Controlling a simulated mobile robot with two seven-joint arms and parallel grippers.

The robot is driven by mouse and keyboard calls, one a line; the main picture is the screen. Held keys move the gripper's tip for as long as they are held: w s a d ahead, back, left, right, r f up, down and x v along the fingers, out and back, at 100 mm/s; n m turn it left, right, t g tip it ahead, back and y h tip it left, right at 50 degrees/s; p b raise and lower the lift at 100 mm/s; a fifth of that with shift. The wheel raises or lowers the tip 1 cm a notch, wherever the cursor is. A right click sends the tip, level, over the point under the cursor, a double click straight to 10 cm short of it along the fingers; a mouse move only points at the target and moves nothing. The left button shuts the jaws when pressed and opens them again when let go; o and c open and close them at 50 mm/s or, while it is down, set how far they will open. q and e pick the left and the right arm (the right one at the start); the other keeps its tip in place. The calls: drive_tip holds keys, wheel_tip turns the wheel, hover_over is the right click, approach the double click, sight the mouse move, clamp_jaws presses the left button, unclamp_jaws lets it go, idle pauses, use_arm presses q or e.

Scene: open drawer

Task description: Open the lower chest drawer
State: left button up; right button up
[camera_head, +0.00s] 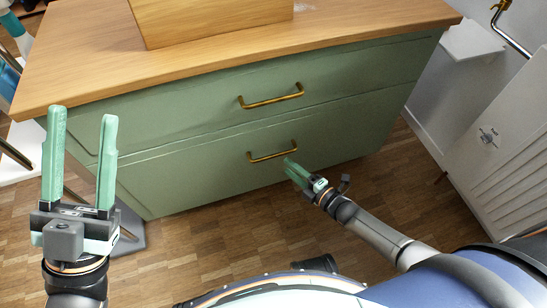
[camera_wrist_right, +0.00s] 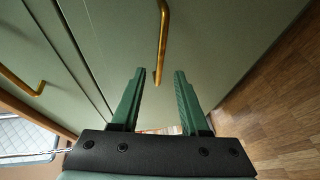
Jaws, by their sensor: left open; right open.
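The green chest has two drawers, both shut. The lower drawer (camera_head: 205,178) has a brass bar handle (camera_head: 272,154), and the upper drawer (camera_head: 190,115) has a similar handle (camera_head: 271,97). My right gripper (camera_head: 288,163) is open near the right end of the lower handle. In the right wrist view, the lower handle (camera_wrist_right: 162,40) runs lengthwise ahead of the open fingers (camera_wrist_right: 157,75), its near end just beyond and between their tips. I cannot tell if they touch it. My left gripper (camera_head: 82,112) is open and empty, raised at the left, away from the handles.
The chest has a wooden top (camera_head: 350,25) with a wooden box (camera_head: 210,18) on it. A white radiator-like panel (camera_head: 500,140) stands at the right. The parquet floor (camera_head: 210,245) in front of the lower drawer looks clear apart from my arm.

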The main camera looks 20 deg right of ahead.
sight(274, 155)
use_arm(q)
drive_tip(key=shift+w+d+f+b, duration=0.1)
drive_tip(key=shift+d+f+b, duration=0.05)
drive_tip(key=shift+f+b, duration=0.85)
drive_tip(key=shift+w+d+f+b, duration=0.15)
drive_tip(key=shift+f+b, duration=0.45)
drive_tip(key=shift+f, duration=0.7)
use_arm(e)
drive_tip(key=shift+x, duration=4.2)
use_arm(q)
drive_tip(key=shift+s, duration=0.1)
use_arm(e)
clamp_jaws()
drive_tip(key=shift+s, duration=0.1)
